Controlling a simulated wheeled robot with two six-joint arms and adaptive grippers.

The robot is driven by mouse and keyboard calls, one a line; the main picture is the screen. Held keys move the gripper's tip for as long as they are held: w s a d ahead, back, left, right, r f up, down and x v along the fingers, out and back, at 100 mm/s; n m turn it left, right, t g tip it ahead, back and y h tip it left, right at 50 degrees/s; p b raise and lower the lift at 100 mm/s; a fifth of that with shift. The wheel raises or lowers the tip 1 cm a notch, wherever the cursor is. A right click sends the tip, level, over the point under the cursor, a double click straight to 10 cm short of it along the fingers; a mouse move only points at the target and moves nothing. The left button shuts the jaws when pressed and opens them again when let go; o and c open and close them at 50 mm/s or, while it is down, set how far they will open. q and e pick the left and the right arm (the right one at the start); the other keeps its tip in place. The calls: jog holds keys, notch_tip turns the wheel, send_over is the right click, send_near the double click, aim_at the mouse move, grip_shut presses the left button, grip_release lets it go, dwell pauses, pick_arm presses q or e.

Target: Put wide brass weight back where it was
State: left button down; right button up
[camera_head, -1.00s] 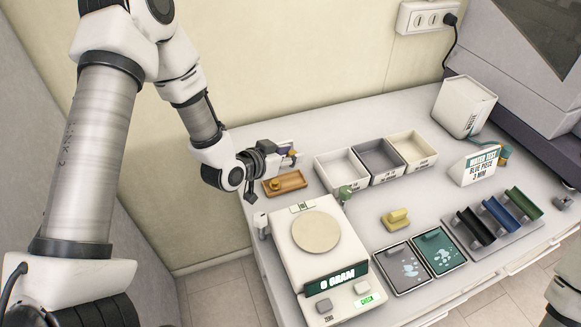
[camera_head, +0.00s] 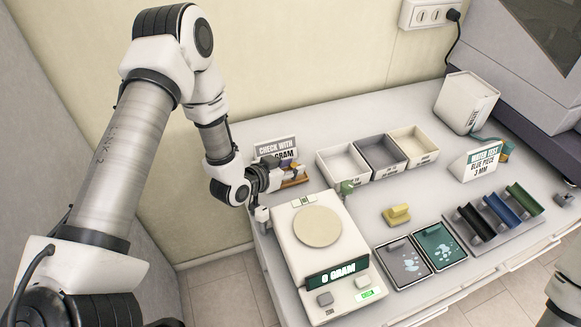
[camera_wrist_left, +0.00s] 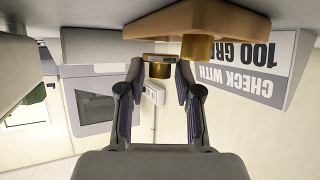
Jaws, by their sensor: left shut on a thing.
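The wide brass weight (camera_wrist_left: 159,68) is between the fingertips of my left gripper (camera_wrist_left: 157,84), which is shut on it. It has a dark label band on its side. A wooden tray (camera_wrist_left: 172,21) with another brass weight (camera_wrist_left: 196,48) is right beside the held weight in the left wrist view, which is upside down. In the head view, my left gripper (camera_head: 287,172) is at the wooden tray (camera_head: 297,182) and largely covers it. Whether the held weight touches the tray cannot be told.
A "check with 100 gram" sign (camera_head: 276,150) stands behind the tray. The scale (camera_head: 298,262), reading 0 gram, is just in front. Open bins (camera_head: 343,181) stand to the right. A yellow block (camera_head: 396,215) lies mid-table.

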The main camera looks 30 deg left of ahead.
pick_arm(q)
jog(key=c, duration=0.8)
grip_release()
jog(key=shift+s+f, duration=0.2)
jog(key=shift+f, duration=0.25)
jog(key=shift+r+p, duration=0.55)
jog(key=shift+p, duration=0.05)
jog(key=shift+s+a, duration=0.15)
jog(key=shift+s, duration=0.05)
jog(key=v, duration=1.1)
jog(key=shift+r, duration=0.5)
jog(key=shift+r, duration=0.1)
